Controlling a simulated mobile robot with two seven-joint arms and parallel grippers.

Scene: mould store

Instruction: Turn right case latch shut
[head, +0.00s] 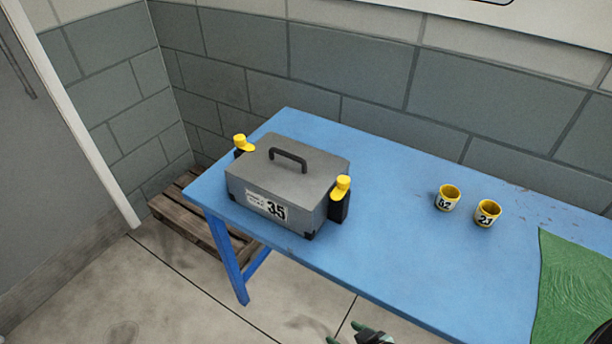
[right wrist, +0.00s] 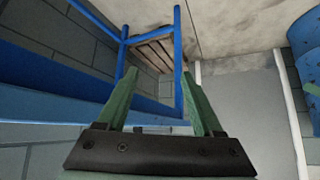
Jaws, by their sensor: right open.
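A grey case (head: 285,175) with a dark top handle and a label reading 35 stands upright on the blue table (head: 400,255). Its right latch (head: 342,186) has a yellow knob on a black bracket at the case's right end. The left latch (head: 243,144) has a similar yellow knob at the other end. I cannot tell the exact turn of either latch. My right gripper (head: 354,334) shows at the bottom edge of the head view, in front of the table and well away from the case. In the right wrist view its green fingers (right wrist: 160,90) are apart and empty.
Two yellow cups, marked 52 (head: 447,198) and 21 (head: 487,213), stand right of the case. A green cloth (head: 575,290) lies at the table's right. A wooden pallet (head: 180,215) lies on the floor by the left leg. Block walls stand behind. The tabletop between case and cups is clear.

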